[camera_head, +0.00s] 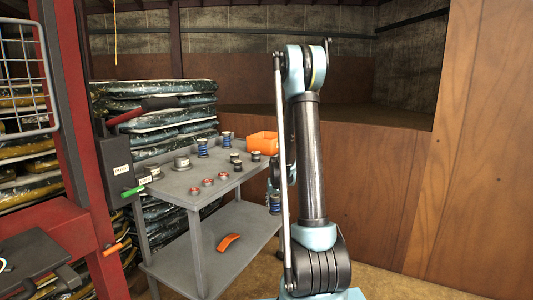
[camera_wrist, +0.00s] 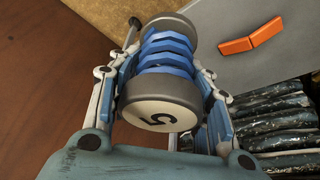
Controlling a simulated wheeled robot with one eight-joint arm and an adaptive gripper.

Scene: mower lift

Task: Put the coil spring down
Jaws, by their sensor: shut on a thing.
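The coil spring (camera_wrist: 166,52) is blue, with grey end caps; the near cap carries a black 5 on a white face. In the wrist view my gripper (camera_wrist: 165,62) is shut on it, with a finger on each side. In the head view the held spring (camera_head: 275,203) shows partly, just left of my arm and beside the right side of the grey cart. My arm hides most of my gripper there. I cannot tell how high the spring is above the floor.
An orange piece (camera_head: 228,242) lies on the lower shelf (camera_head: 207,270), which is otherwise mostly clear. Stacked bags (camera_head: 160,110) stand behind.

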